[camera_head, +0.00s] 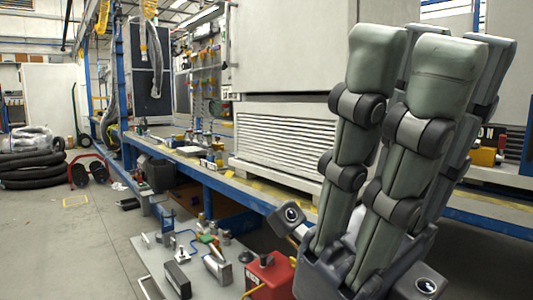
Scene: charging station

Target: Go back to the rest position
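My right gripper (428,75) fills the right side of the head view, close to the camera. Its jointed grey-green fingers point upward, nearly straight and spread apart, so it looks open. I see nothing held between the fingers. It stands in front of the blue-framed bench (232,189) and hides part of it. My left gripper is not in view.
A red box (268,273) stands on a low grey board (158,262) with tools and small parts, near the gripper's base. A white slatted unit (280,140) is behind. Black hoses (32,170) lie at the far left. The left floor is largely clear.

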